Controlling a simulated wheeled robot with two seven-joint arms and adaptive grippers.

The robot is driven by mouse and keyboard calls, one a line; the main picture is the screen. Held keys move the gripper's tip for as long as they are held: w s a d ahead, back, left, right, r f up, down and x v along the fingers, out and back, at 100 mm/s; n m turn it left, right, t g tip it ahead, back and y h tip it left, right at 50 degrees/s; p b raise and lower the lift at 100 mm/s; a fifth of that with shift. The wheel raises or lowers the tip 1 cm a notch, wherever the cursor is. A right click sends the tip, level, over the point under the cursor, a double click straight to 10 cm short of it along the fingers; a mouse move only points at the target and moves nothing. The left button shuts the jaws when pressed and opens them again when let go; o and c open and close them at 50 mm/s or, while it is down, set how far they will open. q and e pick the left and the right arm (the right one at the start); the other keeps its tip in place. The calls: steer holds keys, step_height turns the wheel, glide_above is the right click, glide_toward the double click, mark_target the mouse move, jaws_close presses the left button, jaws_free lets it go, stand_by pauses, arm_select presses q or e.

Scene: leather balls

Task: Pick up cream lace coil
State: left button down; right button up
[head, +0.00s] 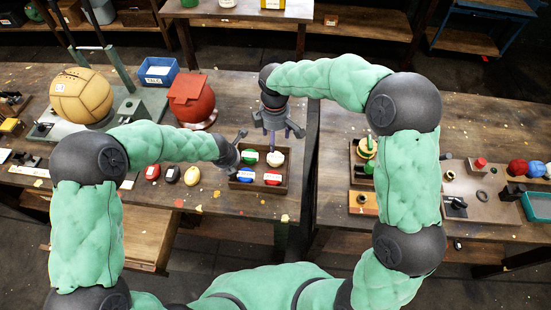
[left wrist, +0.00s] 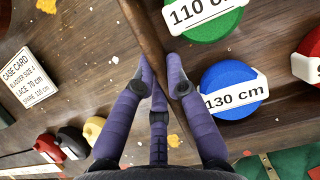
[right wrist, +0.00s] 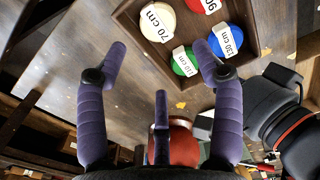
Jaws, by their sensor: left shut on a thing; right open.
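The cream lace coil (head: 276,158), labelled 70 cm in the right wrist view (right wrist: 158,22), lies in the far right compartment of a wooden tray (head: 232,184). Green (head: 249,158), blue (head: 247,174) and red (head: 272,178) coils lie in the same tray. My left gripper (head: 238,148) is shut on the tray's left wall, seen between its fingers in the left wrist view (left wrist: 162,64). My right gripper (head: 279,134) is open and empty, pointing down above the far side of the tray. The coil lies beyond its fingertips in the right wrist view (right wrist: 160,55).
Red (head: 152,172), black (head: 172,174) and yellow (head: 191,175) pieces lie left of the tray. A tan ball (head: 82,95) and a red ball (head: 190,100) stand behind. A gap separates this table from the right one, which holds another tray (head: 352,172).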

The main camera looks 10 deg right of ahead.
glide_above(274, 157)
steer(key=shift+n, duration=0.3)
steer(key=f, duration=0.6)
steer(key=shift+s+d, duration=0.1)
steer(key=shift+s, duration=0.1)
steer(key=shift+w+f, duration=0.15)
steer(key=shift+f, duration=1.35)
steer(key=shift+w+f, duration=0.1)
steer(key=shift+f, duration=1.4)
steer(key=c, duration=0.9)
